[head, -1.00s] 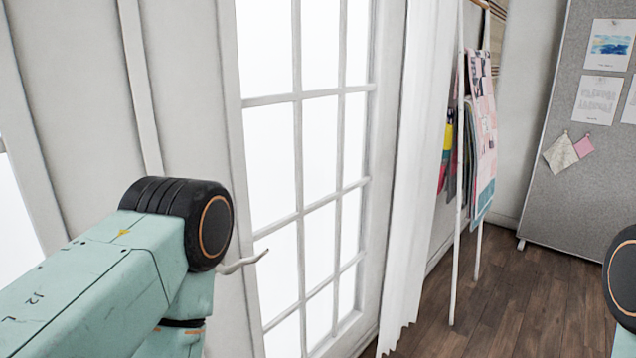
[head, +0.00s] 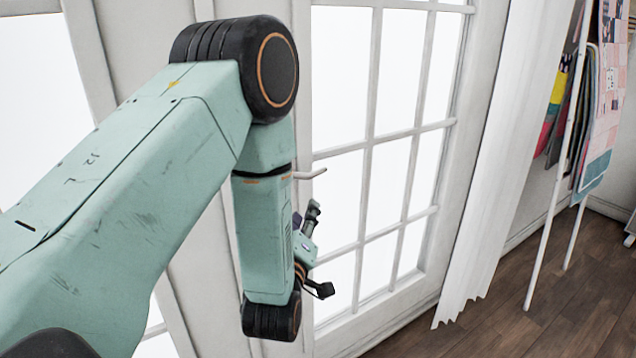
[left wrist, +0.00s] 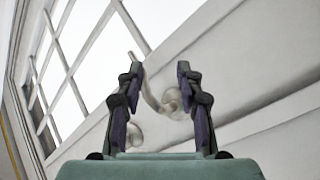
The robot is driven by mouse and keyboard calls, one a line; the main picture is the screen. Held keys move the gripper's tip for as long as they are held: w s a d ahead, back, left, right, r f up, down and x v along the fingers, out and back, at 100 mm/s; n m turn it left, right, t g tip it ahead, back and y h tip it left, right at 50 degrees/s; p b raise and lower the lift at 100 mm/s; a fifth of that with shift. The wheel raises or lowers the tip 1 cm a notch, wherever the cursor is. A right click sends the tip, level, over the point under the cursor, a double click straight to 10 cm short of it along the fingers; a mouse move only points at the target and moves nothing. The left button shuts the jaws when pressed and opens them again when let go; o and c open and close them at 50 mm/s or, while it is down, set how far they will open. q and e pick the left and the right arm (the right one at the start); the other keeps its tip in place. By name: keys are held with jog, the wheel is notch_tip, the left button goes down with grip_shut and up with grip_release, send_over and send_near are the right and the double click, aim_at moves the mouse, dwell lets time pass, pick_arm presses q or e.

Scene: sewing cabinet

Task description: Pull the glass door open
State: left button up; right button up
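The glass door (head: 365,153) has a white frame with several bright panes and looks shut in the head view. Its pale curved handle (head: 311,174) sticks out from the left stile, partly hidden by my left arm. In the left wrist view the handle (left wrist: 150,94) shows beyond and between the two fingertips. My left gripper (head: 320,250) is open and empty, below the handle in the head view; its fingers also show spread in the left wrist view (left wrist: 159,72). I see no contact with the handle. My right gripper is out of view.
A white curtain (head: 505,150) hangs just right of the door. Beyond it stands a white rack (head: 553,185) with hanging cloths and papers. Dark wooden floor (head: 550,310) is clear at the lower right. A round pale fitting (left wrist: 134,134) sits near the handle.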

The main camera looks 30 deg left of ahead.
aim_at(306, 178)
pick_arm(q)
jog(key=w+a+r+n, duration=0.1)
jog(key=w, duration=0.1)
jog(key=w+a+r+t+y, duration=0.1)
jog(key=r, duration=0.1)
jog(key=w+a+r+n, duration=0.1)
jog(key=w+r, duration=0.1)
jog(key=shift+w+a+n+t, duration=0.1)
jog(key=shift+w+n+t, duration=0.2)
jog(key=shift+w+a+r+b, duration=0.15)
jog(key=shift+w+r+b, duration=0.05)
jog(key=shift+w+b, duration=0.1)
jog(key=shift+w, duration=0.25)
jog(key=shift+f, duration=0.1)
jog(key=shift+s, duration=0.1)
jog(key=c, duration=0.4)
grip_shut()
